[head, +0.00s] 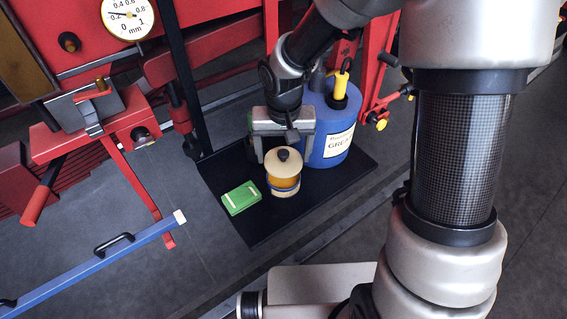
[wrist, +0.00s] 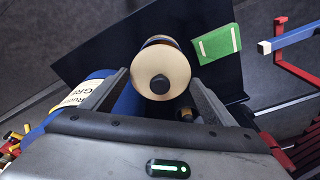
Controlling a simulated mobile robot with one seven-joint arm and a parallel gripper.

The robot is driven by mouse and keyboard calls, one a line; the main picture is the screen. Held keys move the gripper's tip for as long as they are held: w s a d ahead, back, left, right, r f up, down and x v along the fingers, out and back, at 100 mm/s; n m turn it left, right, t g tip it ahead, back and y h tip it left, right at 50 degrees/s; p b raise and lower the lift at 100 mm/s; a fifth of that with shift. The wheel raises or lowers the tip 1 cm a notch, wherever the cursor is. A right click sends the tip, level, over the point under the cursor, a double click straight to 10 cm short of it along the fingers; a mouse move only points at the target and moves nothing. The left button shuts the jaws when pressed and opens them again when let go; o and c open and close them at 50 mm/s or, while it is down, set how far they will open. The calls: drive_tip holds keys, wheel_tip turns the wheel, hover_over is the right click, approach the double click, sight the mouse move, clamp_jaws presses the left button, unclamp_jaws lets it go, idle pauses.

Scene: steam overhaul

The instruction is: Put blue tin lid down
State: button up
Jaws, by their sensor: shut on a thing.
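A round cream lid with a black knob (head: 283,160) tops a small tin with an amber body and a blue band (head: 284,188). It stands on the black tray (head: 262,232). My gripper (head: 282,150) comes down from above and behind, its fingers on both sides of the lid. In the wrist view the lid (wrist: 158,62) sits between the two fingers (wrist: 160,88), knob facing the camera. I cannot tell whether the lid rests on the tin or hangs just above it.
A blue drum (head: 325,145) with a yellow-handled tool (head: 341,85) stands close right of my gripper. A green box (head: 241,197) lies left of the tin. The tray's front is clear. Red machinery (head: 110,120) and a blue bar (head: 100,260) are at left.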

drive_tip(key=r, duration=0.2)
drive_tip(key=a+r, duration=0.1)
drive_tip(key=shift+w+r+b, duration=0.15)
drive_tip(key=shift+w+b, duration=0.1)
drive_tip(key=shift+b, duration=0.1)
drive_tip(key=w+a+f+b, duration=0.2)
drive_tip(key=a+b, duration=0.1)
drive_tip(key=a, duration=0.5)
drive_tip(key=w+a+f+b, duration=0.2)
drive_tip(key=w+a+b, duration=0.1)
drive_tip(key=a, duration=0.4)
hover_over(226, 171)
wheel_tip(226, 171, down, 5)
drive_tip(key=shift+s+f, duration=0.15)
drive_tip(key=shift+f, duration=2.05)
drive_tip(key=shift+f, duration=0.1)
drive_tip(key=shift+f+b, duration=0.15)
drive_tip(key=shift+b, duration=0.2)
drive_tip(key=o, duration=1)
drive_tip(key=shift+o, duration=0.2)
